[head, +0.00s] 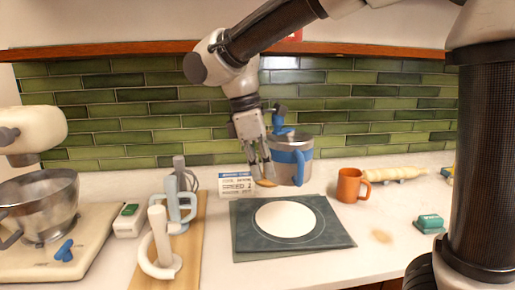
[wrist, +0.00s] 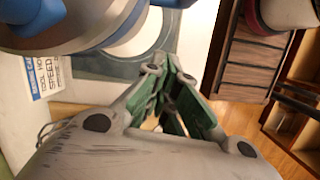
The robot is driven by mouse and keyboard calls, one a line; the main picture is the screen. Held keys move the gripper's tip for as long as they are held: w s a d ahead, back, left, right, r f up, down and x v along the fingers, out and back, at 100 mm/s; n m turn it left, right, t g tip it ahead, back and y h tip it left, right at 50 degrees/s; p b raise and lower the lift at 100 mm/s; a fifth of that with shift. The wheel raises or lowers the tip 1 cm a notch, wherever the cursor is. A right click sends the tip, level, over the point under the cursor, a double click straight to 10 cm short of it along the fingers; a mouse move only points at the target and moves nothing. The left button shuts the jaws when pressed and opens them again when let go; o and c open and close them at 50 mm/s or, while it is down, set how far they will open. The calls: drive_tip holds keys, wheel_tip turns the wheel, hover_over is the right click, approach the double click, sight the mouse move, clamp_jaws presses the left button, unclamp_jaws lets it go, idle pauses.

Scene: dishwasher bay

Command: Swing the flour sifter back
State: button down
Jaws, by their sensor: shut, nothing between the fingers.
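The flour sifter (head: 294,155) is a metal cup with a blue band and blue handle. It is held upright above a dark square mat (head: 335,236) that bears a round white patch (head: 286,219). A blue clamp-like part (head: 279,119) shows at its back rim. My gripper (head: 261,172) is just left of the sifter, fingers pointing down, shut and empty. A small tan piece (head: 266,183) shows below the fingertips; I cannot tell what it belongs to. In the wrist view the sifter's blue part (wrist: 92,22) fills the upper left, apart from my gripper's fingers (wrist: 165,100).
A sign card (head: 236,184) stands behind the mat. Left are a wooden board (head: 190,262) with pale upright tools (head: 160,243) and a stand mixer's bowl (head: 38,205). Right are an orange mug (head: 351,185), a rolling pin (head: 395,173) and a green-topped item (head: 429,223). A tiled wall (head: 140,110) closes the back.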

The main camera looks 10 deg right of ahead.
drive_tip(key=d, duration=0.1)
drive_tip(key=d+f, duration=0.1)
drive_tip(key=d, duration=0.2)
drive_tip(key=shift+s+d+f, duration=0.15)
drive_tip(key=shift+s+f, duration=0.15)
drive_tip(key=shift+f, duration=0.1)
